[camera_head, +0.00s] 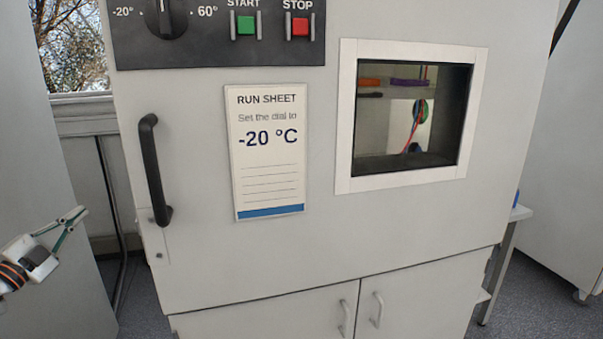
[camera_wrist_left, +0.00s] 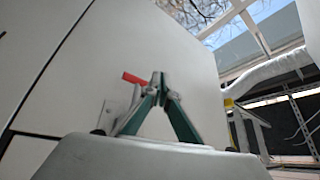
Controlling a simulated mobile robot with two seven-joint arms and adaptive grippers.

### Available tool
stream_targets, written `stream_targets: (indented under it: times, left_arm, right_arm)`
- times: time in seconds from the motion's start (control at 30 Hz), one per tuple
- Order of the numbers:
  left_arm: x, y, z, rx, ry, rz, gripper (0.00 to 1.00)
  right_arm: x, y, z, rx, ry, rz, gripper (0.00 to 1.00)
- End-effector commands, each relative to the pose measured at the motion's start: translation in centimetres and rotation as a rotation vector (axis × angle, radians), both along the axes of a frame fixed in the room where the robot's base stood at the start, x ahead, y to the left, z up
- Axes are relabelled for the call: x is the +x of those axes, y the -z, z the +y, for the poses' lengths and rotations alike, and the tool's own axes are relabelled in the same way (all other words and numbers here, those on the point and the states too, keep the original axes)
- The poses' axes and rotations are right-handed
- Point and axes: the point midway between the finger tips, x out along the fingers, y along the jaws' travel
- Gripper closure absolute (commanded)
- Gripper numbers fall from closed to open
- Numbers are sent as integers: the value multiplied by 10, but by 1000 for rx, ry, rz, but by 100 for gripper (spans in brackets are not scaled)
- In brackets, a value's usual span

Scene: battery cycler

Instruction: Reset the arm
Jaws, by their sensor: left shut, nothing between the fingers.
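My left gripper (camera_head: 76,216) is at the left edge of the head view, left of the battery cycler cabinet (camera_head: 210,262) and apart from its black door handle (camera_head: 154,170). Its fingers are shut with nothing between them. In the left wrist view the fingertips (camera_wrist_left: 158,76) meet, with a pale panel behind them. The dial (camera_head: 166,16) is at the top left of the cabinet, cut by the picture's top edge. My right gripper is not in view.
The green START button (camera_head: 245,24) and red STOP button (camera_head: 300,26) are beside the dial. A run sheet (camera_head: 268,190) reading -20 °C is on the door, next to a window (camera_head: 412,115). Grey floor (camera_head: 545,300) shows at right. A red bar (camera_wrist_left: 134,78) shows behind the fingers.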

Motion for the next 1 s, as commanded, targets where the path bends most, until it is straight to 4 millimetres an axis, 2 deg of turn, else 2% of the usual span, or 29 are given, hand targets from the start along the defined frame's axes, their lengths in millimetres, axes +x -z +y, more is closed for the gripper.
stream_targets:
  times: [0.03,0.1,0.2,0.43,0.5,0.67,0.77,0.87,1.0]
  left_arm:
    - [4,6,18,-25,-70,30,100]
    - [8,17,43,-62,-163,75,100]
    - [9,33,73,-105,-276,139,100]
    - [0,73,124,-185,-486,284,100]
    - [-3,102,106,-198,-464,320,100]
    - [-13,160,63,-230,-414,390,100]
    - [-24,201,30,-259,-379,441,100]
    - [-42,247,-10,-296,-340,502,100]
    - [-79,311,-73,-365,-282,595,100]
  right_arm:
    - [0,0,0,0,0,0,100]
    - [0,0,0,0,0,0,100]
    - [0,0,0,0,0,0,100]
    - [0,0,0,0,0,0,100]
    - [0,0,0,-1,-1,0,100]
    - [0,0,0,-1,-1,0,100]
    - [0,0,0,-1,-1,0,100]
    - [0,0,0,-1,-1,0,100]
    - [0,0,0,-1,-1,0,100]
